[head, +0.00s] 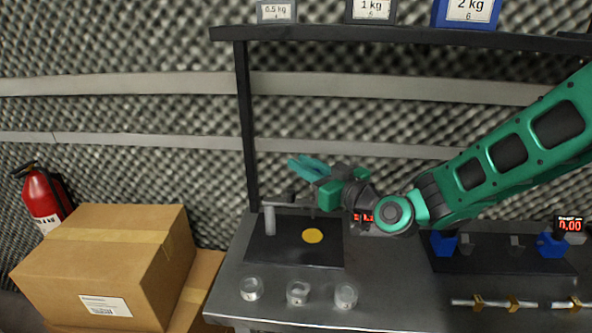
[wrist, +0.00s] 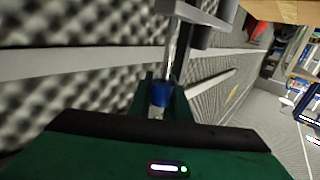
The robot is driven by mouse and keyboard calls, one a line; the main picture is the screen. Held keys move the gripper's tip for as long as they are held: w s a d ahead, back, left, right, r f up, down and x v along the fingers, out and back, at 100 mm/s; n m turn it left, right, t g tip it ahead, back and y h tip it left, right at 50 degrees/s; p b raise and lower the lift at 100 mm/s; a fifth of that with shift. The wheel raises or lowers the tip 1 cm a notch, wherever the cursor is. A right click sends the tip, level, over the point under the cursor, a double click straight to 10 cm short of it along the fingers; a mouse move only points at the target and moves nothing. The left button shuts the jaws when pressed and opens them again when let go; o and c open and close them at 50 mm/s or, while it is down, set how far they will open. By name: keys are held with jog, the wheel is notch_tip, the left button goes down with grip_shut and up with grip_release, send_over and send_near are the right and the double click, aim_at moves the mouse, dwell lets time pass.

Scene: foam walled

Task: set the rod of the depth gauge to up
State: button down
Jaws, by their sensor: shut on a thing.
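The depth gauge stands on the black plate at the left of the bench; its grey post (head: 270,219) and side arm show in the head view. In the wrist view a shiny upright rod (wrist: 172,58) with a blue collar (wrist: 161,94) runs to a grey bracket (wrist: 196,14). My gripper (head: 308,168) is above the gauge's side arm, and its fingers are shut on the rod at the blue collar. The rod cannot be made out in the head view, so its height over the plate cannot be told.
A yellow disc (head: 312,236) lies on the black plate. Several clear cups (head: 297,293) stand along the front. A dark shelf (head: 400,34) with weight boxes is overhead. Cardboard boxes (head: 105,262) and a fire extinguisher (head: 42,195) are at the left. Blue blocks (head: 444,244) stand at the right.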

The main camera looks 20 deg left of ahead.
jog(key=shift+w+r, duration=0.1)
jog(key=shift+r, duration=0.15)
jog(key=c, duration=1.6)
grip_release()
jog(key=v, duration=1)
jog(key=shift+s+d, duration=0.25)
jog(key=shift+d, duration=0.1)
jog(key=shift+f, duration=0.15)
